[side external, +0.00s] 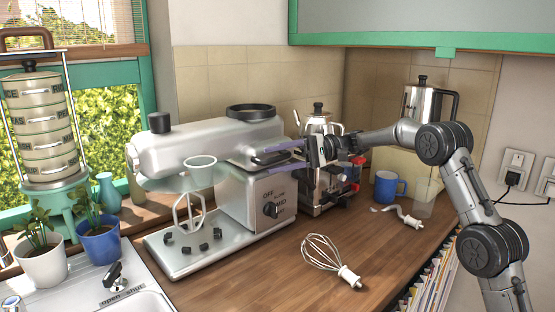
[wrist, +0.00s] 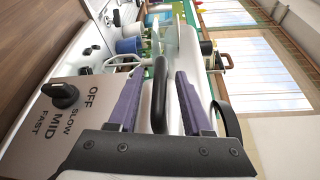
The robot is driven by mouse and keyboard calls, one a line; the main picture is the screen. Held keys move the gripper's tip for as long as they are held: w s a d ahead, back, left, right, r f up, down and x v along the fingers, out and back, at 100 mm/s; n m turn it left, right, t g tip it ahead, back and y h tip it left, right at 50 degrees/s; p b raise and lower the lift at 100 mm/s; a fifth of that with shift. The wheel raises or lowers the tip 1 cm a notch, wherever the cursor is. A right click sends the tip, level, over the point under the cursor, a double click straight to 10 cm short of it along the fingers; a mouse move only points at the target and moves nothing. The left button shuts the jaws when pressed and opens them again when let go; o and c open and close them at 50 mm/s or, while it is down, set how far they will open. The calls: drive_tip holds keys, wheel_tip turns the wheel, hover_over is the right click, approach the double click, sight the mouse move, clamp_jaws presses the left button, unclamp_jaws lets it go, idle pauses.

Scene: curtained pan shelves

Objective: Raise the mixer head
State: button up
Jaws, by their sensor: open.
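The mixer stands left of centre on the counter in the side view. Its silver head (side external: 190,148) lies roughly level over the base (side external: 180,252), with the whisk-like beater (side external: 188,212) hanging below. A dark handle (side external: 268,158) is on the side of the head; in the wrist view this handle (wrist: 159,95) runs upright. My gripper (side external: 262,156) is at the handle from the right. Its two purple fingers are apart, one on each side of the handle, with visible gaps. In the wrist view my gripper (wrist: 158,78) straddles it.
The speed dial (side external: 271,210) is just below my gripper. A silver coffee machine (side external: 322,165) stands close behind it. A blue mug (side external: 389,187), a loose whisk (side external: 328,258) and a dough hook (side external: 408,219) are on the counter. The counter front is mostly clear.

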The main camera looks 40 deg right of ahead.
clamp_jaws()
idle(1.4)
